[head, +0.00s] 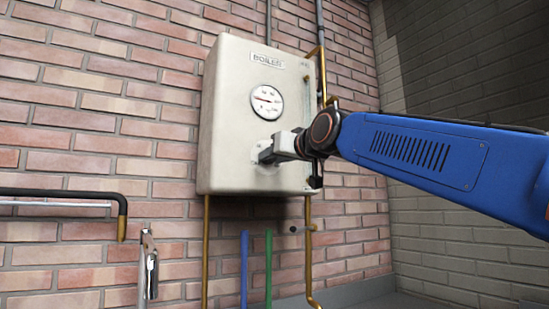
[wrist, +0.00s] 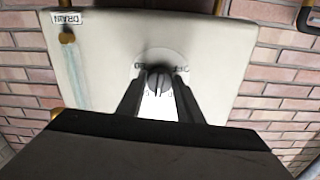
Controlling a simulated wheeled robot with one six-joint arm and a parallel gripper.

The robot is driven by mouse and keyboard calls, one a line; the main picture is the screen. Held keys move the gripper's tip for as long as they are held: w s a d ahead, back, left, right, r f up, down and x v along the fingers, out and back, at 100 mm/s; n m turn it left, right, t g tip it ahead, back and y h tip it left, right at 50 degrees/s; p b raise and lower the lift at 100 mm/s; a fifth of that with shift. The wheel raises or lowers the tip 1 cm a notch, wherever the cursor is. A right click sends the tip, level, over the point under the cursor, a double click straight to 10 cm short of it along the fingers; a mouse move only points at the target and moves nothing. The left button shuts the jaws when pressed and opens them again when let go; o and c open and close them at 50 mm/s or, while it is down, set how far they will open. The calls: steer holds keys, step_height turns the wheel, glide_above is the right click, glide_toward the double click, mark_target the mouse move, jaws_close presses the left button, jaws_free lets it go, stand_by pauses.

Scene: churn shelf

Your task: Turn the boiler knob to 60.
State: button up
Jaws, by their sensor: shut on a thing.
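The cream boiler (head: 225,120) hangs on the brick wall in the head view, with a "BOILER" label and a round white gauge with a red needle (head: 266,102) on its front. My gripper (head: 268,155) is at the lower front of the boiler, below the gauge, and hides most of the knob there. In the wrist view the dark round knob (wrist: 157,82) sits on a pale dial plate (wrist: 158,60), between the two black fingers of my gripper (wrist: 158,88). The fingers are shut on the knob. The dial's figures are too small or covered to read.
Brass pipes (head: 206,250) run below the boiler and at its right side. A blue pipe (head: 244,268) and a green pipe (head: 268,268) stand below it. A black bent pipe (head: 60,192) and a chrome fitting (head: 148,265) are at the left. A "DRAIN" label (wrist: 67,18) shows in the wrist view.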

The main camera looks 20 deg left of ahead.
steer(key=m, duration=0.6)
steer(key=shift+s+a+f+m, duration=0.1)
steer(key=shift+m, duration=0.3)
stand_by(0.4)
steer(key=o, duration=1)
steer(key=v, duration=1.7)
steer(key=shift+s+d, duration=0.1)
steer(key=shift+d, duration=0.15)
